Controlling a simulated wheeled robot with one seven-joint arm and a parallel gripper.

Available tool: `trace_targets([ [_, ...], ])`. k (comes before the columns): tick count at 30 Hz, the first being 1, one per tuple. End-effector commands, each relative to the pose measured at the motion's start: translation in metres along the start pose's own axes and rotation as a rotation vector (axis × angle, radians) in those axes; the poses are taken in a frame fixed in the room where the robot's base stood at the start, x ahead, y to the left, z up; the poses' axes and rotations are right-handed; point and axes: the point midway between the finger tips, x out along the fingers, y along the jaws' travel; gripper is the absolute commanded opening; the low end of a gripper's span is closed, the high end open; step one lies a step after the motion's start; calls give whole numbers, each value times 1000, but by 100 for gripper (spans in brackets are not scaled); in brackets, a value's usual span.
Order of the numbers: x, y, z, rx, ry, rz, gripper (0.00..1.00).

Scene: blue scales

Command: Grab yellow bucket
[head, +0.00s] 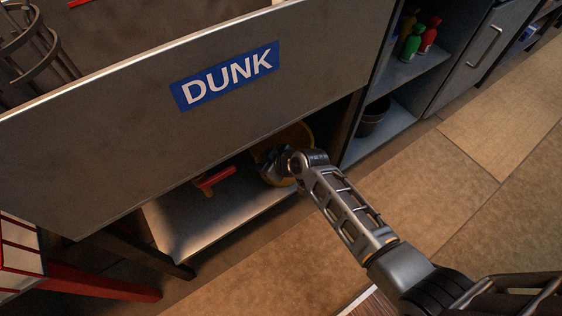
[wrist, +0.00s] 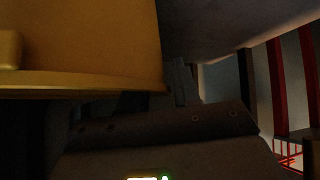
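The yellow bucket (head: 298,137) stands on the low shelf under the metal counter, at its right end in the head view. My arm and gripper hide much of it. In the wrist view the yellow bucket (wrist: 90,40) fills the upper left, very close, with its rim or edge running across. My gripper (head: 272,163) reaches in under the counter and is at the bucket, overlapping it in the head view. In the wrist view the gripper (wrist: 180,85) is dark and partly hidden by the bucket. I cannot tell whether its fingers are apart or closed on the bucket.
A red-handled tool (head: 214,179) lies on the low shelf (head: 185,222), left of the bucket. The counter front with the DUNK sign (head: 225,76) overhangs the shelf. A dark pot (head: 372,117) and several bottles (head: 413,42) stand in the right cabinet. Open floor lies in front.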

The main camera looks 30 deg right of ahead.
Motion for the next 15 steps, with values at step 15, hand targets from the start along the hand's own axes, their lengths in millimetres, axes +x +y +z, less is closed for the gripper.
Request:
trace_targets([
  [15,3,0,0,0,-1,0,9],
])
